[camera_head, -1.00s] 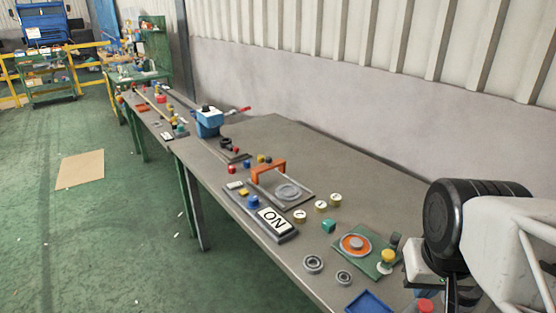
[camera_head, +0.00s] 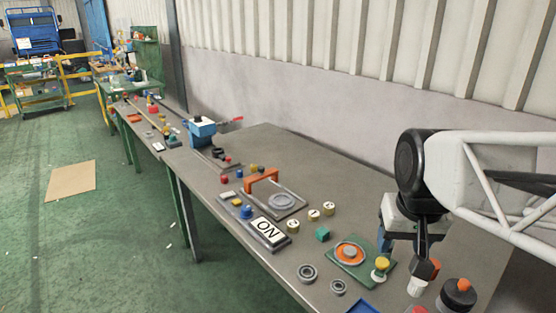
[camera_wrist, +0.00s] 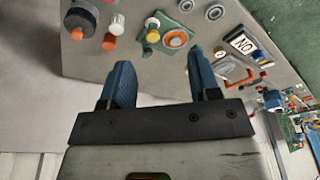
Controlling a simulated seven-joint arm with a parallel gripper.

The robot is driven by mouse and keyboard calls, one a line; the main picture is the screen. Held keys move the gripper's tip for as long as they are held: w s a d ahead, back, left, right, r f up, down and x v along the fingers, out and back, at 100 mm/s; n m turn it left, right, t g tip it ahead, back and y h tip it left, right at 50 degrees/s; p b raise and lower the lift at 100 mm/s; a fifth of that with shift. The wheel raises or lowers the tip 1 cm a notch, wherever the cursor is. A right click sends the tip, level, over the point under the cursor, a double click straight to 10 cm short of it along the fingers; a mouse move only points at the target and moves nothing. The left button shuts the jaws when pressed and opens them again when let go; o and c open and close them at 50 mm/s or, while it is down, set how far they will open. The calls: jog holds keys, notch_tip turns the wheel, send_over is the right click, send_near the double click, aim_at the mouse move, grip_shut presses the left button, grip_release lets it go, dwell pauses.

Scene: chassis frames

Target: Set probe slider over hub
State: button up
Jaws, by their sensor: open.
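An orange bridge (camera_head: 262,178) stands over a grey plate (camera_head: 299,205) with a round pale disc (camera_head: 284,200), in the middle of the bench; this looks like the slider and hub, but I cannot tell for sure. The bridge is at the back-left side of the disc, not over its middle. In the wrist view the bridge (camera_wrist: 237,80) shows small, right of the fingers. My gripper (camera_wrist: 160,62) is open, its two blue fingers apart with nothing between them. It hangs above the bench's right part, clear of the bridge.
A green plate with an orange ring (camera_head: 350,252) and a yellow knob (camera_head: 381,263) lies nearer my arm. The ON panel (camera_head: 267,231), a teal cube (camera_head: 322,234), grey rings (camera_head: 307,273) and a black round part (camera_head: 458,296) are around. A blue vise (camera_head: 202,130) stands further back.

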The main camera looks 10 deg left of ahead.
jog(key=w+a+r, duration=0.2)
jog(key=w, duration=0.6)
jog(key=w+a+r, duration=0.2)
jog(key=w+a, duration=0.1)
jog(key=w, duration=0.5)
jog(key=g, duration=0.2)
send_over(261, 167)
jog(key=f, duration=1.6)
jog(key=shift+s+d, duration=0.15)
jog(key=shift+d, duration=0.1)
jog(key=shift+a+f, duration=0.2)
jog(key=shift+a, duration=0.05)
jog(key=shift+f, duration=0.1)
jog(key=shift+f, duration=3.8)
grip_shut()
